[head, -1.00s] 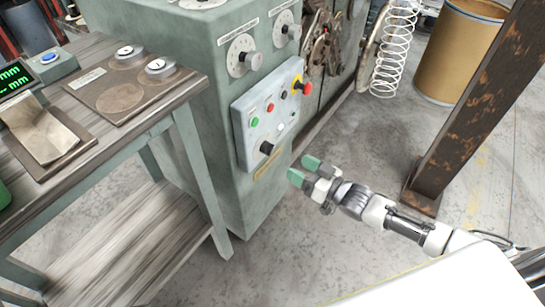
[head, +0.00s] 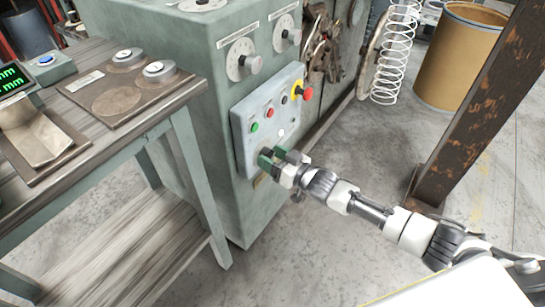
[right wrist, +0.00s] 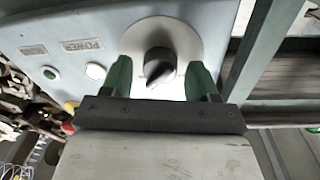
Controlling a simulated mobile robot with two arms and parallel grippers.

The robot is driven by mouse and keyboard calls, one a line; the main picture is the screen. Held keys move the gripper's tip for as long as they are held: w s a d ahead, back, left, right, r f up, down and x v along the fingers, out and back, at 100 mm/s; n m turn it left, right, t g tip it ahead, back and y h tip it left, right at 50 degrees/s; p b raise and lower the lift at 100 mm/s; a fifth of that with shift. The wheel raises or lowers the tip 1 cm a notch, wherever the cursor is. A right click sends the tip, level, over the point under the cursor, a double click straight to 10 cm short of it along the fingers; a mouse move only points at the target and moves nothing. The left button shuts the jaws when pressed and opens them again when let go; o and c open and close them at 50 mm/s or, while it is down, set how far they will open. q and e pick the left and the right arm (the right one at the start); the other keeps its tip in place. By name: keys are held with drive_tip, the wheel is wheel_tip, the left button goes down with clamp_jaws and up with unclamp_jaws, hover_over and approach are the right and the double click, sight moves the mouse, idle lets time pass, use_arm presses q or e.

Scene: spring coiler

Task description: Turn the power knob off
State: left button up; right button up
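The power knob (right wrist: 158,66) is a black pointer knob on a round pale plate, beside a "POWER" label (right wrist: 82,45), in the right wrist view. My right gripper (right wrist: 160,80) is open, with one green fingertip on each side of the knob and a visible gap to it on both sides. In the head view my right gripper (head: 270,158) is at the lower corner of the grey control panel (head: 242,131) and mostly hides the knob. My left gripper is not in view.
The panel also carries a green button (head: 254,127), a red button (head: 270,113), a lit white lamp (head: 281,132) and a red emergency stop (head: 307,93). A wooden-topped bench (head: 100,140) stands at left. A rusty steel post (head: 480,110) stands at right.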

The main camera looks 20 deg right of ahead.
drive_tip(key=c, duration=0.8)
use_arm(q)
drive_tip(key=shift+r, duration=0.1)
use_arm(e)
drive_tip(key=shift+n, duration=0.4)
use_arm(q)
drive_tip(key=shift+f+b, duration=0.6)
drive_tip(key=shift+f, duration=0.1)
use_arm(e)
drive_tip(key=shift+f+n+y, duration=0.1)
drive_tip(key=shift+n+y, duration=0.3)
drive_tip(key=shift+n, duration=4)
drive_tip(key=shift+f+n+y, duration=0.1)
drive_tip(key=shift+n+y, duration=0.3)
drive_tip(key=shift+n, duration=4)
drive_tip(key=shift+r+n, duration=0.1)
drive_tip(key=shift+n, duration=0.2)
